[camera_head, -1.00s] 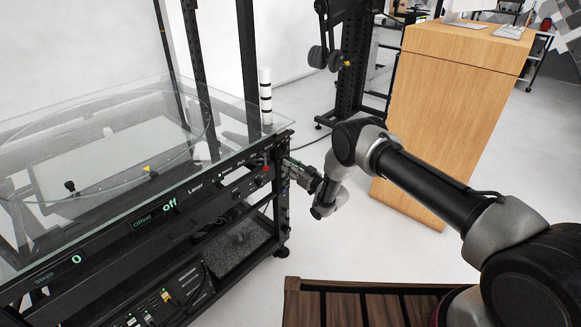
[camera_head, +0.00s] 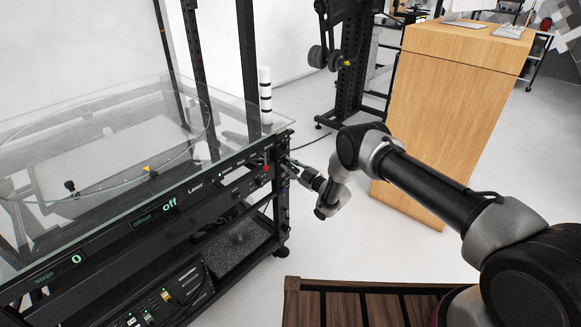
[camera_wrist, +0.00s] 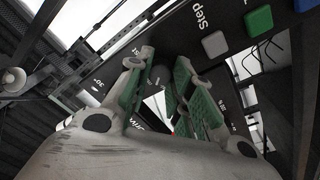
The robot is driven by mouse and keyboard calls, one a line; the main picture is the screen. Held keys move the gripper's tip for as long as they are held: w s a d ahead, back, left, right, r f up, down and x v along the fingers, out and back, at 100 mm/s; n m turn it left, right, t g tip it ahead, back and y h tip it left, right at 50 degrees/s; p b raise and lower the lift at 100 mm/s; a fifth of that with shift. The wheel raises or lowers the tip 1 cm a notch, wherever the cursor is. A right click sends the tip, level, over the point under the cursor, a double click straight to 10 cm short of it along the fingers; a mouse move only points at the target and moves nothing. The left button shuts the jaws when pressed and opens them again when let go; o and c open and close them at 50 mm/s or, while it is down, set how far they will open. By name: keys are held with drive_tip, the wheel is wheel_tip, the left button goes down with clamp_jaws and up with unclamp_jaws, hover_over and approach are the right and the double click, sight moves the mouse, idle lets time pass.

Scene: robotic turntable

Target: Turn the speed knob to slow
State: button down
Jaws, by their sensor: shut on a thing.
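The turntable's black control panel (camera_head: 205,190) runs along the edge of its glass top in the head view. My gripper (camera_head: 286,163) is at the panel's right end, with its fingertips against or very close to it. In the wrist view my gripper (camera_wrist: 164,70) has its green-padded fingers on either side of a small dark knob (camera_wrist: 158,77) on the panel face and is shut on it. The fingers cover much of the knob, and its pointer and speed label cannot be read.
Grey (camera_wrist: 215,44), green (camera_wrist: 258,20) and blue buttons sit beside the "Step" label in the wrist view. A red button (camera_head: 265,168) is close to my gripper. A wooden cabinet (camera_head: 440,110) stands to the right, with open floor between.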

drive_tip(key=shift+n, duration=0.6)
drive_tip(key=c, duration=1.2)
unclamp_jaws()
drive_tip(key=shift+c, duration=0.2)
drive_tip(key=v, duration=1.2)
